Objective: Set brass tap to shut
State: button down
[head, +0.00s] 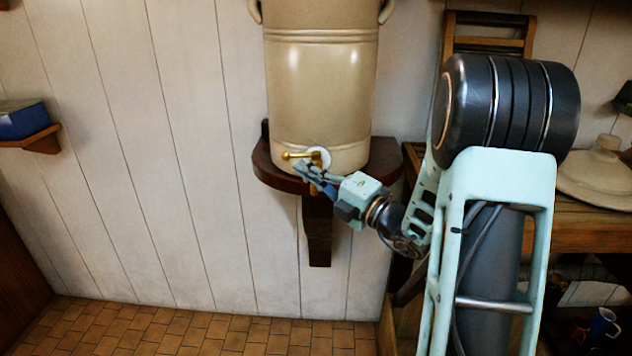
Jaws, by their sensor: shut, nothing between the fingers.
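The brass tap (298,154) sits low on the front of a tall beige stoneware crock (322,85). Its brass lever points to the left, roughly level, from a round white collar. My gripper (301,172) is shut and empty, just below and in front of the tap. Its fingers point up and left. I cannot tell whether the fingertips touch the tap. Part of the tap's lower side is hidden behind the gripper.
The crock stands on a dark wooden wall shelf (268,168) with a bracket under it. A wooden counter (585,235) on the right holds a beige lid (598,170). A small shelf (42,140) with a blue box (22,119) is at left.

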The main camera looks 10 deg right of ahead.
aim_at(301, 155)
jog(key=shift+w+d+r, duration=0.15)
jog(key=shift+w+d, duration=0.05)
jog(key=shift+w, duration=0.65)
jog(key=w+p, duration=0.1)
jog(key=p, duration=0.1)
jog(key=shift+r+p, duration=0.3)
jog(key=shift+p, duration=0.1)
jog(key=shift+a, duration=0.1)
